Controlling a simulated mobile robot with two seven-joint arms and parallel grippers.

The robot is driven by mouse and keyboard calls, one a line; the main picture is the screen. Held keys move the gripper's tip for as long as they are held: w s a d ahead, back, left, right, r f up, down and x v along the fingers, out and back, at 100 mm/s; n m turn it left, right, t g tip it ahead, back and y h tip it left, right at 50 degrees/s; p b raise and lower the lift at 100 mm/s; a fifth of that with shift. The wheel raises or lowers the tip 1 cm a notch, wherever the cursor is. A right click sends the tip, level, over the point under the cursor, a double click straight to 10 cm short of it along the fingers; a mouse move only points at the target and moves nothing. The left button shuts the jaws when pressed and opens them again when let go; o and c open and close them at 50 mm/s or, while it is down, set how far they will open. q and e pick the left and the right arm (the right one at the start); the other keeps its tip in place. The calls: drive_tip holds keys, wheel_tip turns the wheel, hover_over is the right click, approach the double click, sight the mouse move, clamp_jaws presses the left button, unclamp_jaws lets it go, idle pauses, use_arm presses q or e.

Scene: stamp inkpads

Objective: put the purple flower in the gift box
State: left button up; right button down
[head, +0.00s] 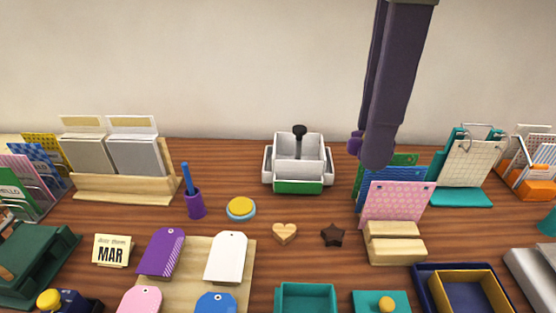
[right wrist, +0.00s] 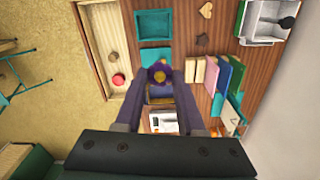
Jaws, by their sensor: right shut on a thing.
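My right gripper (head: 374,158) hangs from the top of the head view, raised above the right half of the table. It is shut on the purple flower (head: 355,144), which is mostly hidden behind the gripper there. In the right wrist view the flower (right wrist: 159,72) shows its yellow centre between the fingertips (right wrist: 160,79). An open teal box (head: 305,299) is at the front edge of the head view, with a teal lid (head: 380,302) with a round knob beside it. I cannot tell for certain that this teal box is the gift box. My left gripper is out of view.
A navy tray with a yellow lining (head: 466,289) lies right of the lid. A wooden holder (head: 394,243) with upright cards stands behind them. A heart (head: 284,232) and a dark star (head: 332,235) lie behind the teal box. A white caddy (head: 298,165) stands at the back.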

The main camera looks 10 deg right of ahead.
drive_tip(key=a+f+m+b, duration=0.1)
drive_tip(key=f+m, duration=0.3)
drive_tip(key=f, duration=0.4)
drive_tip(key=a+f+m+b, duration=0.1)
drive_tip(key=f+m+b, duration=0.3)
drive_tip(key=f, duration=0.4)
drive_tip(key=s+a+f+m+b, duration=0.1)
drive_tip(key=f+m+b, duration=0.2)
drive_tip(key=f+m, duration=0.2)
wheel_tip(320, 180, down, 4)
drive_tip(key=shift+r, duration=0.1)
drive_tip(key=shift+f+b, duration=0.75)
drive_tip(key=shift+f, duration=1.5)
drive_tip(key=shift+f, duration=0.2)
drive_tip(key=c, duration=0.8)
unclamp_jaws()
drive_tip(key=shift+r, duration=0.1)
